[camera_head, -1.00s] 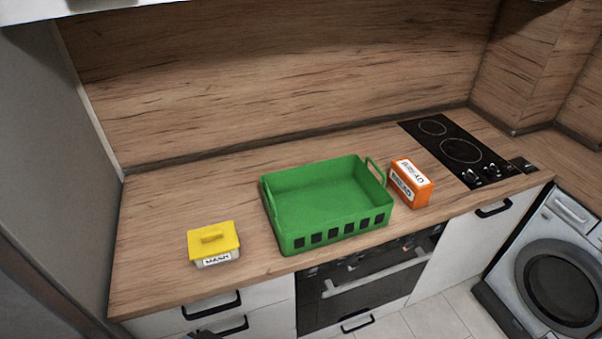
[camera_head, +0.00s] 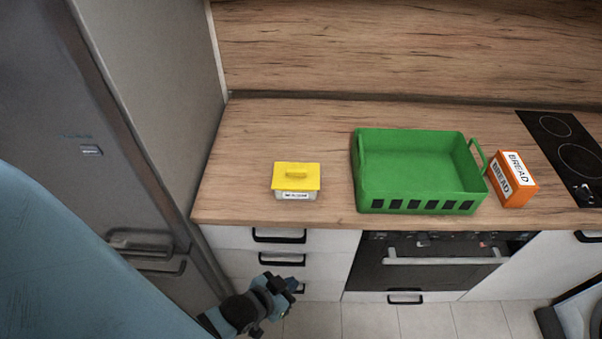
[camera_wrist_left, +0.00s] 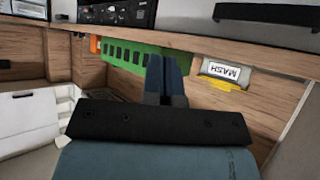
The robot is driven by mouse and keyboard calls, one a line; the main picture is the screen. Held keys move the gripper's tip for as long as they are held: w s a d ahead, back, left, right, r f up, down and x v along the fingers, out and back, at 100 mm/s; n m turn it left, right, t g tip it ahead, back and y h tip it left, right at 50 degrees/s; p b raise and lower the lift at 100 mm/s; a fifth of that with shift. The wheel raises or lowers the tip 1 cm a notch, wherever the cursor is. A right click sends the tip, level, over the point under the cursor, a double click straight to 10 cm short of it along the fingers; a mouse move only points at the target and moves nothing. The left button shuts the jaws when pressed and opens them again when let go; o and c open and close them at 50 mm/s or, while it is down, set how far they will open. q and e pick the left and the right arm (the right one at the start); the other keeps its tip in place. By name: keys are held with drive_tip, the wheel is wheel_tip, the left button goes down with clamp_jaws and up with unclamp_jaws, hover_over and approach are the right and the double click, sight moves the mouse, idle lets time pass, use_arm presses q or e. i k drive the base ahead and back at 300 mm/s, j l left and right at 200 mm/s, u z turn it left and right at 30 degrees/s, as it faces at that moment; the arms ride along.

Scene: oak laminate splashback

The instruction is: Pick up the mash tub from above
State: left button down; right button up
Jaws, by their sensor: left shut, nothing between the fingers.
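The mash tub (camera_head: 296,182) stands upright on the counter, left of the green basket. It has a yellow lid with a raised grip and a pale body with a label. The left wrist view shows it upside down, with the tub (camera_wrist_left: 226,72) labelled MASH. My left gripper (camera_head: 284,283) is below the counter edge, in front of the drawers, apart from the tub. Its fingers (camera_wrist_left: 167,78) are together and empty in the left wrist view. My right gripper is not in view.
An empty green basket (camera_head: 366,192) with handles stands right of the tub. An orange bread box (camera_head: 515,190) is beyond it, near the black hob (camera_head: 567,150). A tall grey fridge (camera_head: 165,100) bounds the left. Counter (camera_head: 250,135) around the tub is clear.

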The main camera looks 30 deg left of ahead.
sight(280, 194)
drive_tip(key=i+l+u, duration=0.15)
drive_tip(key=l+u, duration=0.2)
drive_tip(key=i+l+u, duration=0.1)
drive_tip(key=l+u, duration=0.15)
drive_tip(key=u, duration=0.15)
drive_tip(key=l+u, duration=0.35)
drive_tip(key=i+l, duration=0.05)
